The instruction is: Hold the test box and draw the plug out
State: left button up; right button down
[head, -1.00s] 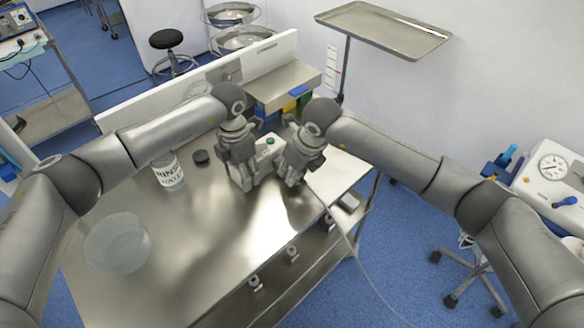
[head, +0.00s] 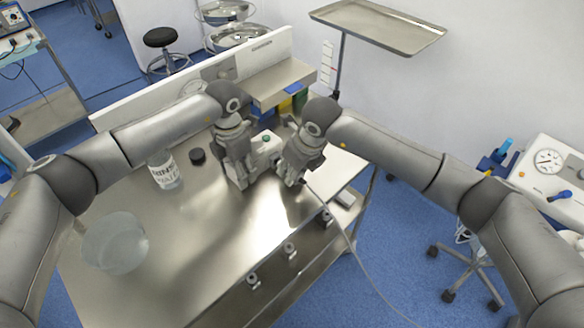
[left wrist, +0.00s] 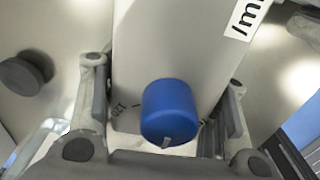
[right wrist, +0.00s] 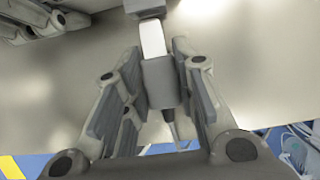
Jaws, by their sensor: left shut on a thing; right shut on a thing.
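The pale test box (head: 262,147) with a green button stands on the steel table between my two grippers in the head view. In the left wrist view the box (left wrist: 165,45) shows a blue knob (left wrist: 168,110) and part of a printed label. My left gripper (head: 240,182) is shut on the box, with a finger on either side of it. My right gripper (head: 291,180) is shut on the grey plug (right wrist: 160,82). A white part of the plug reaches to a dark piece at the top of the right wrist view. I cannot tell whether it is still seated.
A cable (head: 347,238) trails from my right gripper over the table's front edge. The front middle of the table (head: 210,225) is clear.

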aim_at(301, 179)
jog(key=shift+s+d, duration=0.15)
jog(key=shift+s+d, duration=0.25)
jog(key=shift+s, duration=0.05)
jog(key=shift+s+d, duration=0.15)
jog(key=shift+d, duration=0.05)
dwell(0.4)
jog(key=shift+s+d, duration=0.5)
jog(key=shift+s, duration=0.05)
dwell(0.3)
pick_arm(q)
jog(key=o, duration=1.3)
pick_arm(e)
jog(key=v, duration=0.8)
jog(key=shift+w+a, duration=0.2)
